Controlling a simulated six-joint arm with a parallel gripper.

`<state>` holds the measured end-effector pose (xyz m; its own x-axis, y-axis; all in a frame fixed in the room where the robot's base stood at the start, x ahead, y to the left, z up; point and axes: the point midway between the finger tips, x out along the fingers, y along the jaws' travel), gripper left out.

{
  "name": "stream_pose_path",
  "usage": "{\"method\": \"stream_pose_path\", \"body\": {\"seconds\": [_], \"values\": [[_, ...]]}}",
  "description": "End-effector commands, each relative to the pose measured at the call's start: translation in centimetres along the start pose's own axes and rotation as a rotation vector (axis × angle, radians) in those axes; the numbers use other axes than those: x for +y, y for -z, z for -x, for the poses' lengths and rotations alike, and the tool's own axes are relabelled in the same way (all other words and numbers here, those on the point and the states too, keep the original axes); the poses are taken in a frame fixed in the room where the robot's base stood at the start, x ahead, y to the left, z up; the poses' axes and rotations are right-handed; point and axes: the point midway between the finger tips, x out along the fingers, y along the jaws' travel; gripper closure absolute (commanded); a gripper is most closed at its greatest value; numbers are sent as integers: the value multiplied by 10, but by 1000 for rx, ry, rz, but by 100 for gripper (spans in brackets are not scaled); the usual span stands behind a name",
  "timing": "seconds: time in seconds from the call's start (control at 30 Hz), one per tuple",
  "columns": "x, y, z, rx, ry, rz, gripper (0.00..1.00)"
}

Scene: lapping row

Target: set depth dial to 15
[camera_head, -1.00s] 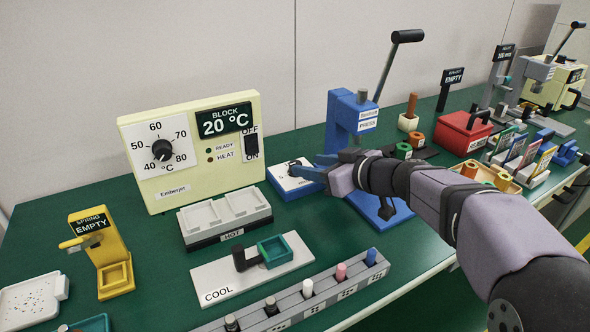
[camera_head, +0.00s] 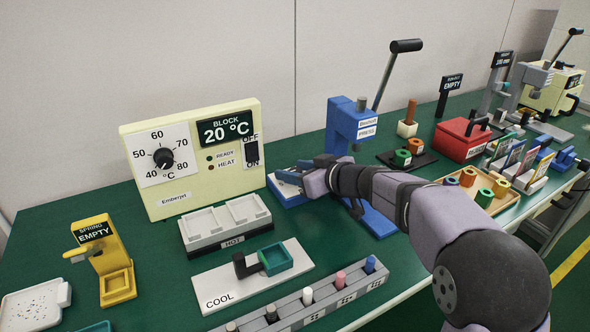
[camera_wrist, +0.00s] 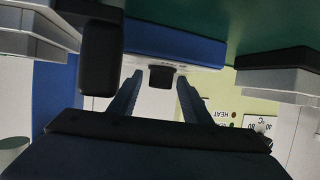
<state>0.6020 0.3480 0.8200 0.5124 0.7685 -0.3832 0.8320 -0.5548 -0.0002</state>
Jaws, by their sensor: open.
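The depth dial unit (camera_head: 284,196) is a low blue box with a white sloped face, standing between the cream heater and the blue press. In the head view my gripper (camera_head: 286,174) covers most of its face, so the dial's scale and setting are hidden there. In the wrist view the dial's black knob (camera_wrist: 161,77) stands out from the white plate, with the blue box (camera_wrist: 175,42) beyond. My gripper's two dark fingers (camera_wrist: 159,80) are open, one on each side of the knob, with a visible gap to both. I cannot read the dial's number.
The blue press (camera_head: 352,135) with its long lever stands close to the right of my gripper. The cream heater (camera_head: 190,198), with knob and switch, is to the left. White hot trays (camera_head: 228,246) and the COOL plate (camera_head: 225,285) lie in front.

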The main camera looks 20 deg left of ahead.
Motion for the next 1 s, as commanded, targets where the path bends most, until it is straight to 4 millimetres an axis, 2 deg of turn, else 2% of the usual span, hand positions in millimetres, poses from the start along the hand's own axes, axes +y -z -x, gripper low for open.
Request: {"method": "stream_pose_path", "body": {"seconds": [0.13, 0.17, 0.3, 0.33, 0.67, 1.0], "values": [[0, 0, 0, 0, 0, 0, 56], [0, 0, 0, 0, 0, 0, 61], [0, 0, 0, 0, 0, 0, 94], [0, 0, 0, 0, 0, 0, 97], [0, -2, -1, -1, -23, -8, 97], [-2, -5, -3, -3, -173, -68, 97]]}}
